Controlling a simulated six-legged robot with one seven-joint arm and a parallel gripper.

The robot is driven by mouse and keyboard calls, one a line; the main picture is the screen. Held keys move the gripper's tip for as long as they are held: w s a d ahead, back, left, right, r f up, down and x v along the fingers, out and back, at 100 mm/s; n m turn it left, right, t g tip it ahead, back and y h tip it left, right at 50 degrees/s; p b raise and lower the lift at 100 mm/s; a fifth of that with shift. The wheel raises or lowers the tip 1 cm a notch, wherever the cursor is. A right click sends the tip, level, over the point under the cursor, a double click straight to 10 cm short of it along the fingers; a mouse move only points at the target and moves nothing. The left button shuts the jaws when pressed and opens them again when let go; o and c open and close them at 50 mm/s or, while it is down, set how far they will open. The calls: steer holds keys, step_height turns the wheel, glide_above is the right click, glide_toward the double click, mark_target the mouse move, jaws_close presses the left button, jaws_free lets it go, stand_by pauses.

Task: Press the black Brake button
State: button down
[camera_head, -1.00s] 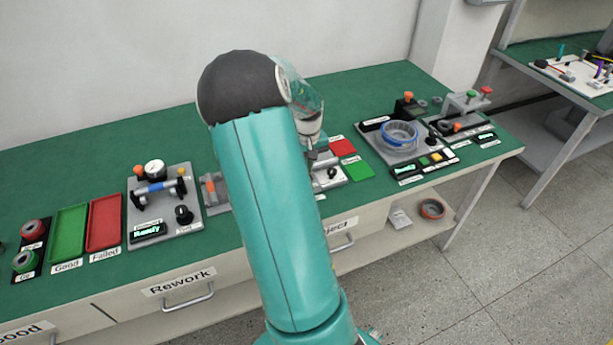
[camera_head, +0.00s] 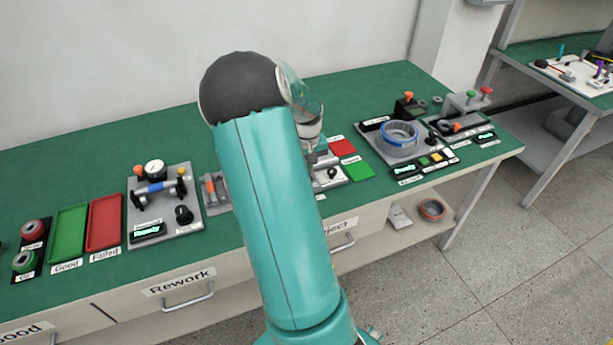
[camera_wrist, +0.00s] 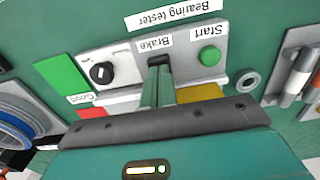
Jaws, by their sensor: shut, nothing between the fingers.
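The black Brake button (camera_wrist: 159,60) shows in the wrist view at the tips of my fingers, on the light panel beside the upside-down Brake label. My fingertips partly cover it. My gripper (camera_wrist: 158,72) is shut and empty, its fingers pointing at the button. Whether the tips touch it or the button is pushed in, I cannot tell. In the head view, the bearing tester (camera_head: 328,178) is partly hidden behind my arm, and the button cannot be made out there.
A green Start button (camera_wrist: 209,57) sits right of the Brake label, and a black knob (camera_wrist: 101,72) sits left. A green pad (camera_wrist: 62,85) and a blue ring (camera_wrist: 18,125) lie farther left. The workbench (camera_head: 340,90) has clear room at the back.

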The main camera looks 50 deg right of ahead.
steer(key=shift+f, duration=0.45)
steer(key=shift+r, duration=0.1)
step_height(320, 180, up, 14)
stand_by(1.0)
stand_by(0.4)
